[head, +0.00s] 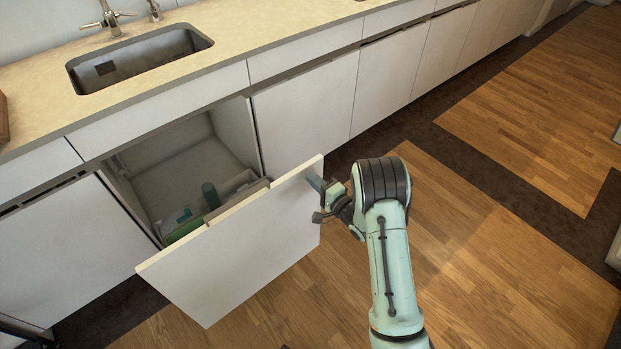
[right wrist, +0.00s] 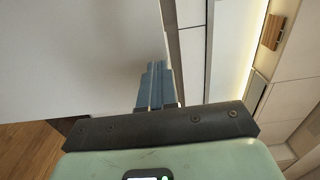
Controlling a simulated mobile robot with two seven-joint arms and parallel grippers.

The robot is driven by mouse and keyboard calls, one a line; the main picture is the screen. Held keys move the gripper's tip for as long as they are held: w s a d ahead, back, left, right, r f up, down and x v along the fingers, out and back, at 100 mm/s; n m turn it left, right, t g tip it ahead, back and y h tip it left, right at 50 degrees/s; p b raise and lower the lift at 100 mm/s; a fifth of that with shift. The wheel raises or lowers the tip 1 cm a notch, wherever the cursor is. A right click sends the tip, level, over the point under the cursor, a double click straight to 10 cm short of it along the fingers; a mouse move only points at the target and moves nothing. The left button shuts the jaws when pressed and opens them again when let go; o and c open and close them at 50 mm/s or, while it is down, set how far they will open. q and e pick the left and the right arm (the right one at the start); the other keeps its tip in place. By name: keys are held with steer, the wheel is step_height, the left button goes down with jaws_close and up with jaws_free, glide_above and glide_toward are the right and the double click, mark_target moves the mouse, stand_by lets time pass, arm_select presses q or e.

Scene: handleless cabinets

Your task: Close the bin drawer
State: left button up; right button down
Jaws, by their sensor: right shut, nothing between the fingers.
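The bin drawer (head: 235,248) is pulled out below the sink, with its white front panel standing away from the cabinet. Inside it are bins and a few items, including a green one (head: 185,229) and a teal bottle (head: 210,195). My right gripper (head: 318,198) is at the right end of the drawer front, near its upper corner. It is shut with nothing between its fingers. In the right wrist view the shut fingers (right wrist: 155,85) lie close to the white panel (right wrist: 80,60); I cannot tell whether they touch it. My left gripper is not in view.
The counter (head: 230,40) with a sink (head: 140,58) runs above the row of closed white cabinets (head: 305,108). The wooden floor (head: 480,250) to the right of the drawer is clear.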

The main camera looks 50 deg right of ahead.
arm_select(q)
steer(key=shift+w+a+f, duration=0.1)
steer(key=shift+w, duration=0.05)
arm_select(e)
steer(key=shift+w+d, duration=0.2)
steer(key=shift+w, duration=0.45)
steer(key=shift+w, duration=0.1)
